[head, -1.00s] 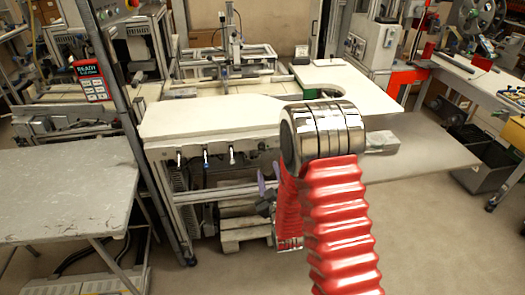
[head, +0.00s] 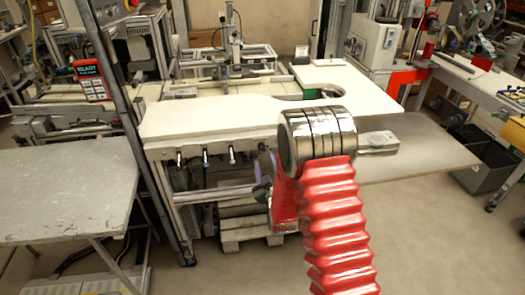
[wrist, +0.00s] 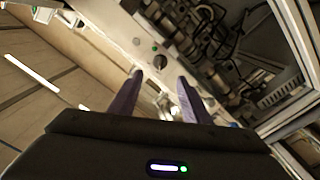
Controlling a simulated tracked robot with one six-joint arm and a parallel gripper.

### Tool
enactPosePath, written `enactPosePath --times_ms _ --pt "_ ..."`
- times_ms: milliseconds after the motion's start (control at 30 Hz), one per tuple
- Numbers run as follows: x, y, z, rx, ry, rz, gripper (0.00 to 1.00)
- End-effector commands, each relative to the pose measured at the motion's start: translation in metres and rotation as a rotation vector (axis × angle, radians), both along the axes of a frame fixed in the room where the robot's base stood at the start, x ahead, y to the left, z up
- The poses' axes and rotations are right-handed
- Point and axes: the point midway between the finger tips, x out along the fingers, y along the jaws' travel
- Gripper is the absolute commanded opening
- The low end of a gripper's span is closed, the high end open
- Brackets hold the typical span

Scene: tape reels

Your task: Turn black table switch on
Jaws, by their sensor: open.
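My gripper (wrist: 160,77) is open, with two dark purple fingers apart and nothing seen between them. In the wrist view, a light panel lies ahead of the fingers. A small dark round knob (wrist: 160,62), which may be the black switch, shows on that panel just beyond the gap between the fingertips. I cannot tell whether it is touched or how it is set. In the head view, several small knobs or levers stick out below the front edge of the white table (head: 215,113), one dark (head: 179,158). My red arm partly hides the gripper there.
A grey worn table (head: 70,190) stands at the left, beside a dark upright post (head: 118,95). A wooden pallet (head: 235,232) lies under the white table. A grey shelf (head: 425,150) juts out at the right. Open floor shows in front.

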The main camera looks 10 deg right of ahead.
Motion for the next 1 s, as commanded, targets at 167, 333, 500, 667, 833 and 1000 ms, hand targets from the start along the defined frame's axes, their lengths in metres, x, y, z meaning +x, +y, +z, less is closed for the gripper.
enactPosePath --times_ms 167,333,500,667,833,1000 --pt "0.026 0.0 0.0 0.0 -0.001 0.0 0.43" --pt "0.049 0.0 -0.001 0.0 0.0 0.0 0.43" --pt "0.068 0.0 -0.001 0.0 0.001 -0.001 0.43" --pt "0.076 0.0 -0.001 0.0 0.001 0.0 0.43" --pt "0.077 0.0 0.0 0.0 0.001 0.0 0.43" --pt "0.077 0.0 0.0 0.0 0.001 0.0 0.4"
